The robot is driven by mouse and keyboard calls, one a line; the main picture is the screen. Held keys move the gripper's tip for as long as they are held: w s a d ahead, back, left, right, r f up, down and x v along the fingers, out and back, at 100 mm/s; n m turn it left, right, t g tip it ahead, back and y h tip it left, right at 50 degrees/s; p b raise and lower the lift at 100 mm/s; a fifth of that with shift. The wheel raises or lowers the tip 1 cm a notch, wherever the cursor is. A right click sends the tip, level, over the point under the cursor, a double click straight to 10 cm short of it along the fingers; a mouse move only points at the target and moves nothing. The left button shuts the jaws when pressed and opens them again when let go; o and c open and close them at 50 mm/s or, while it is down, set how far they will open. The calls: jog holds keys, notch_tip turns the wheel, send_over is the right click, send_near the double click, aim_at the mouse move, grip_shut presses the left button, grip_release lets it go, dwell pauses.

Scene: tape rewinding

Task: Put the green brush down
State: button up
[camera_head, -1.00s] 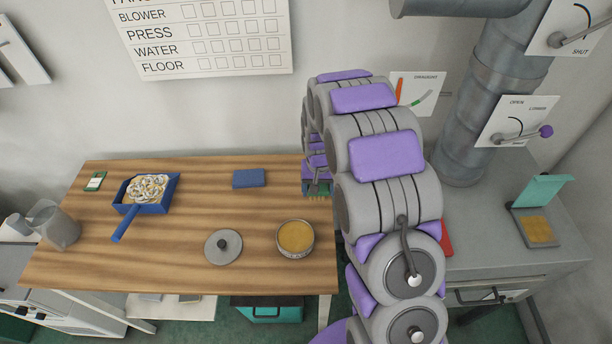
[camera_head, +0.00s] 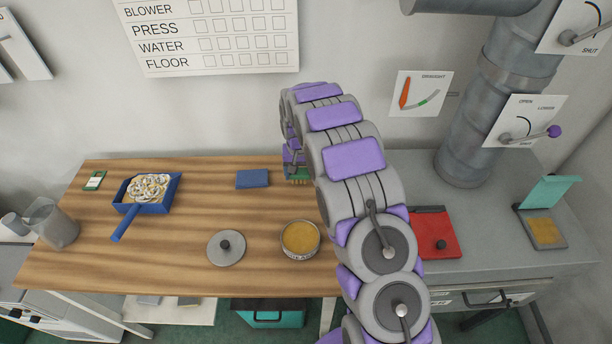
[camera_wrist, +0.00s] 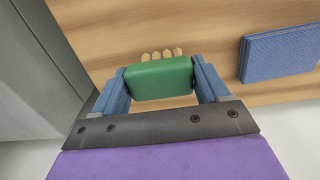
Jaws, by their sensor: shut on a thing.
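The green brush (camera_wrist: 160,78) is held between the two blue fingers of my gripper (camera_wrist: 161,84) in the wrist view. Its pale bristle tufts show at its far edge, against the wooden table (camera_wrist: 215,25). In the head view, a small part of the brush (camera_head: 298,177) shows beside my arm, at the back right of the wooden table (camera_head: 180,255). My arm hides most of the gripper there. I cannot tell whether the bristles touch the table.
A blue block (camera_head: 253,179) lies left of the brush. A tin (camera_head: 300,239), a grey lid (camera_head: 226,248), a blue dustpan (camera_head: 150,206) and a jug (camera_head: 52,224) stand farther off. A red plate (camera_head: 434,234) lies on the grey cabinet. The table's middle is clear.

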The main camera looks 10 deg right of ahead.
notch_tip(320, 180, down, 2)
jog(key=shift+d+r, duration=0.15)
jog(key=shift+d, duration=0.3)
jog(key=shift+d+f, duration=0.2)
jog(key=shift+d, duration=0.1)
jog(key=o, duration=0.6)
jog(key=shift+a, duration=0.1)
jog(key=o, duration=0.3)
jog(key=shift+a, duration=0.6)
jog(key=shift+o, duration=0.2)
jog(key=shift+d, duration=0.1)
